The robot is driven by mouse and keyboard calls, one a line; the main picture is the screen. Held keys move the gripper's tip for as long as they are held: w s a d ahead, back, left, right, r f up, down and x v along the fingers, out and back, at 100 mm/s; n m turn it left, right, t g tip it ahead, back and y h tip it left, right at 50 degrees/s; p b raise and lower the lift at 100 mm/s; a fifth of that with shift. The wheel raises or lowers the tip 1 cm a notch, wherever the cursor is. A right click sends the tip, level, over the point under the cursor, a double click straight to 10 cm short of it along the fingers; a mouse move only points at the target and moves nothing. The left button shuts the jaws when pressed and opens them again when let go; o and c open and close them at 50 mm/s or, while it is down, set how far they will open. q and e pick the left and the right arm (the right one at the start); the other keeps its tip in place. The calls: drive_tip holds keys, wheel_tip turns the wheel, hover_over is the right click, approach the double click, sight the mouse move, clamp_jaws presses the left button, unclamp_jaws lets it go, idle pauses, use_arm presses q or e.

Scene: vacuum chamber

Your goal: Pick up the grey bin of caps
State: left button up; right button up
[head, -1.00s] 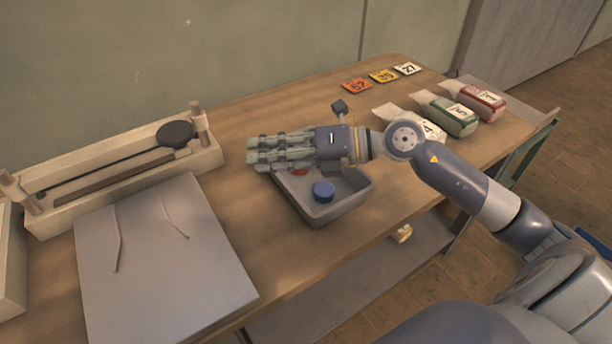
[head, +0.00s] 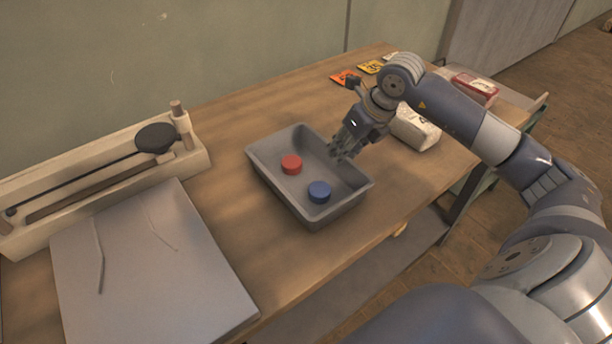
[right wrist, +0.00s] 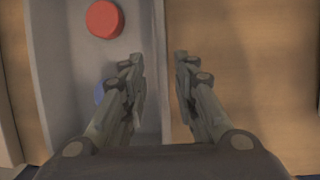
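The grey bin (head: 272,178) stands on the wooden table in the head view, with a red cap (head: 291,164) and a blue cap (head: 319,191) lying inside. My right gripper (head: 338,152) points down at the bin's right wall in the head view. In the right wrist view my right gripper (right wrist: 158,65) is open, its fingers apart on either side of the bin's wall (right wrist: 154,40). The red cap (right wrist: 104,19) shows there, and the blue cap (right wrist: 99,93) is partly behind a finger. I cannot tell whether the fingers touch the wall. My left gripper is not in view.
A grey board (head: 150,270) and a wooden holder with a black round-ended tool (head: 155,138) lie to the left. Bare table surrounds the bin's left side.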

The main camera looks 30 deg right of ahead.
sight(331, 164)
drive_tip(key=shift+w+a+f, duration=0.1)
drive_tip(key=shift+w+f, duration=0.25)
drive_tip(key=shift+w+p+x, duration=0.2)
drive_tip(key=shift+p+x, duration=0.2)
drive_tip(key=shift+x, duration=0.75)
drive_tip(key=shift+w+p+x, duration=0.15)
drive_tip(key=shift+p+x, duration=0.2)
drive_tip(key=shift+x, duration=0.75)
drive_tip(key=shift+r, duration=0.1)
clamp_jaws()
drive_tip(key=shift+r, duration=0.15)
